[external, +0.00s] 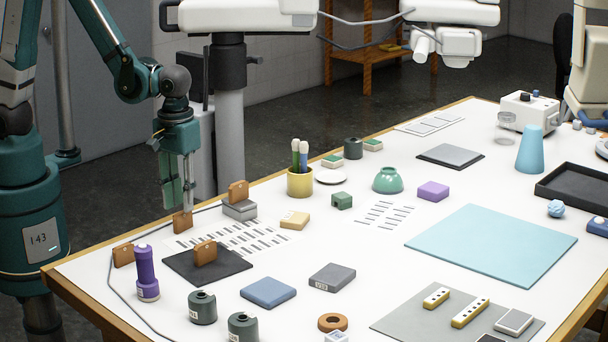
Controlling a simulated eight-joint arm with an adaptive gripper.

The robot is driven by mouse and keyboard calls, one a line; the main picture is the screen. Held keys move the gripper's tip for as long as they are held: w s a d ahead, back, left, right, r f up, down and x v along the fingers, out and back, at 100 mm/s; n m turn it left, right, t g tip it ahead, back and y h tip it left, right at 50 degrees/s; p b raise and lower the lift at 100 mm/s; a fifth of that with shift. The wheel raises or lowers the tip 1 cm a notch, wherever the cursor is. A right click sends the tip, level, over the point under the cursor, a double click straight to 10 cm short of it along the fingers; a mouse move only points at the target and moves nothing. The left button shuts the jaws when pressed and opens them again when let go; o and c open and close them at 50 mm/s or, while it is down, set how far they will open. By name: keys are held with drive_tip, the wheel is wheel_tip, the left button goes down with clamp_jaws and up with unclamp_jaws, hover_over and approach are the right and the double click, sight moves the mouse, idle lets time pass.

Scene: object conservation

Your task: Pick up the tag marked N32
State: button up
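Several brown tags are on the white table (330,215). One tag (183,223) stands directly below my gripper (183,204), at the tips of its fingers. Another tag (238,191) is on a grey block (240,210). A third tag (205,252) stands on a black mat (185,265), and one more tag (124,255) is near the table's left edge. No marking is legible on any tag, so I cannot tell which is N32. My gripper points down. Whether its fingers are closed on the tag between their tips cannot be told.
A purple cylinder (146,275) and dark green canisters (202,307) stand at the front left. A yellow cup (300,183) with pens is behind. A thin cable runs along the left edge. The light blue mat (490,245) is bare.

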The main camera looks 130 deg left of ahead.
sight(182, 212)
drive_tip(key=shift+f, duration=0.1)
idle(0.3)
drive_tip(key=shift+w+f, duration=0.1)
drive_tip(key=shift+f, duration=2.4)
drive_tip(key=c, duration=0.8)
